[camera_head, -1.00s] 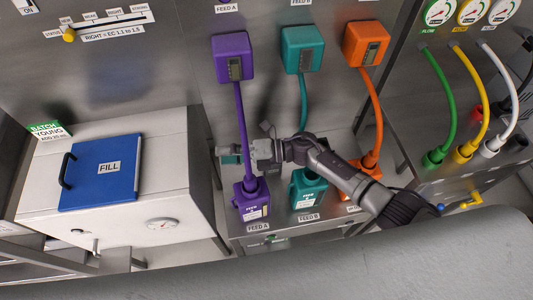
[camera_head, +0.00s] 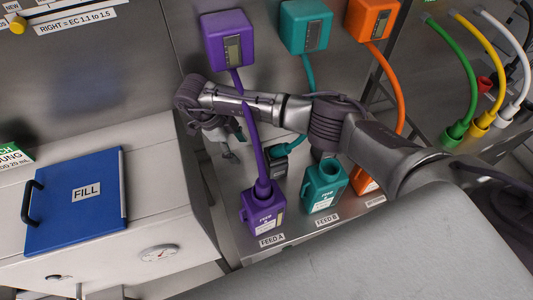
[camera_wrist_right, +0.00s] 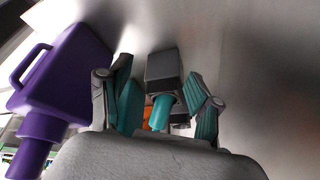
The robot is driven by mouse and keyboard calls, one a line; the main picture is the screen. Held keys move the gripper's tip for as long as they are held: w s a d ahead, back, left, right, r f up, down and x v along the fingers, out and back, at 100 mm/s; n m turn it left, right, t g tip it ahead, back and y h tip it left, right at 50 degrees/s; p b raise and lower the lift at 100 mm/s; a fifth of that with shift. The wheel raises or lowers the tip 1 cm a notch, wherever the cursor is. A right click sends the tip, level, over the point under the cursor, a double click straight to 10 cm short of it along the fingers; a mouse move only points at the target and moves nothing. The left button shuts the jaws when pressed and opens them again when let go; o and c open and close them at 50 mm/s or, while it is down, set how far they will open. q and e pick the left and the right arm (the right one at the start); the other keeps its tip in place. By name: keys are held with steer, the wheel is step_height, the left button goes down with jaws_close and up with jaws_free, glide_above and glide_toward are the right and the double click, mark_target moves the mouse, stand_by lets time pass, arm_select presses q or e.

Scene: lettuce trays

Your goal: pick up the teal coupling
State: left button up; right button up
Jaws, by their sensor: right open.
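The teal coupling shows in the wrist view as a dark grey block (camera_wrist_right: 163,67) with a teal cylinder (camera_wrist_right: 161,110), between the two fingers. In the head view the teal hose (camera_head: 293,143) runs to a dark grey block (camera_head: 277,164) on the steel shelf, behind the teal jug (camera_head: 320,190). My right gripper (camera_head: 232,148) is open, left of that block and behind the purple hose. It also shows in the wrist view (camera_wrist_right: 165,105), with teal pads on its fingers. I cannot tell how far the coupling is from the fingertips. My left gripper is out of view.
The purple jug (camera_head: 262,211) with its upright hose stands close to my right gripper and fills the left of the wrist view. An orange jug (camera_head: 362,181) is partly hidden behind my right arm. A white cabinet with a blue FILL lid (camera_head: 76,205) stands left.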

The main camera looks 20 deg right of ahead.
mark_target(282, 145)
steer(key=d, duration=0.2)
steer(key=s+d+p, duration=0.1)
steer(key=d, duration=0.1)
steer(key=s+d+p, duration=0.1)
steer(key=d, duration=0.1)
steer(key=shift+s+d+r, duration=0.2)
steer(key=shift+d+r, duration=0.05)
steer(key=shift+r, duration=0.1)
steer(key=shift+s+d, duration=0.15)
steer(key=shift+d, duration=0.1)
steer(key=d, duration=0.1)
steer(key=s+d+p, duration=0.1)
steer(key=d, duration=0.1)
steer(key=s+d+f+p, duration=0.1)
steer(key=d, duration=0.1)
steer(key=shift+s, duration=0.1)
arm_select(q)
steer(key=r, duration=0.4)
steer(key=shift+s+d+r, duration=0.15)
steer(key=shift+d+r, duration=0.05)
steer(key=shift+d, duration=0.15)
arm_select(e)
steer(key=shift+f, duration=0.2)
jaws_close()
